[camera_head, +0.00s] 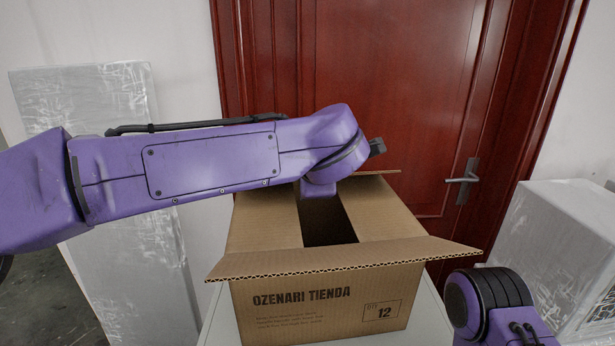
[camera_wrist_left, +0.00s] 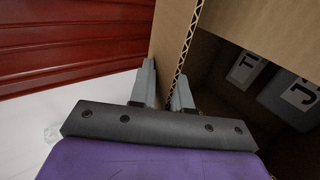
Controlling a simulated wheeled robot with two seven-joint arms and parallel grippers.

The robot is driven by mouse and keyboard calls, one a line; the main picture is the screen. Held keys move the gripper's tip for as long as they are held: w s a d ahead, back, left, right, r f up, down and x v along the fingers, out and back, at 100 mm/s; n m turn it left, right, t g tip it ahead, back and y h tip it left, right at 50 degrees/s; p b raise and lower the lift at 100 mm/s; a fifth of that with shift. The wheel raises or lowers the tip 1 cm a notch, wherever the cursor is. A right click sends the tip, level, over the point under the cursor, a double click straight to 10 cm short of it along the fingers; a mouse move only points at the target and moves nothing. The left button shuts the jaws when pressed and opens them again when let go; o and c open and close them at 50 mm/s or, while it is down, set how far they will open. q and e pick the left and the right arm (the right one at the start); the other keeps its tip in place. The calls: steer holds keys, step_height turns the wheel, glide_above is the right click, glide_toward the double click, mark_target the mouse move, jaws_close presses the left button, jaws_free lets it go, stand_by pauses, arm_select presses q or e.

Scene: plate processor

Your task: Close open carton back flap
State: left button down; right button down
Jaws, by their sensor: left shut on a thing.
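A brown cardboard carton (camera_head: 330,310) printed "OZENARI TIENDA" stands on a white surface. Its left flap (camera_head: 262,220) and right flap (camera_head: 378,208) lie folded inward with a dark gap between them. The front flap (camera_head: 340,262) sticks outward. The back flap (camera_head: 378,173) shows only as a thin edge behind my left arm. In the left wrist view, my left gripper (camera_wrist_left: 165,75) is shut on the cardboard back flap (camera_wrist_left: 172,32), one finger on each side of its corrugated edge. My right gripper is out of view.
Packages with white labels (camera_wrist_left: 242,68) lie inside the carton. A red door (camera_head: 400,90) with a handle (camera_head: 462,179) stands close behind. Wrapped white blocks stand at left (camera_head: 85,110) and right (camera_head: 560,240). Part of my right arm is at the lower right.

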arm_select(q)
steer(key=shift+s+f, duration=0.15)
steer(key=shift+f, duration=0.55)
steer(key=c, duration=1.3)
jaws_free()
steer(key=shift+c, duration=0.2)
steer(key=shift+w+r, duration=0.1)
steer(key=shift+w, duration=0.1)
steer(key=shift+r, duration=0.15)
steer(key=s+d+r+p, duration=0.1)
steer(key=s+r+p, duration=0.2)
steer(key=s, duration=0.8)
steer(key=shift+s+r, duration=0.15)
steer(key=shift+r, duration=0.55)
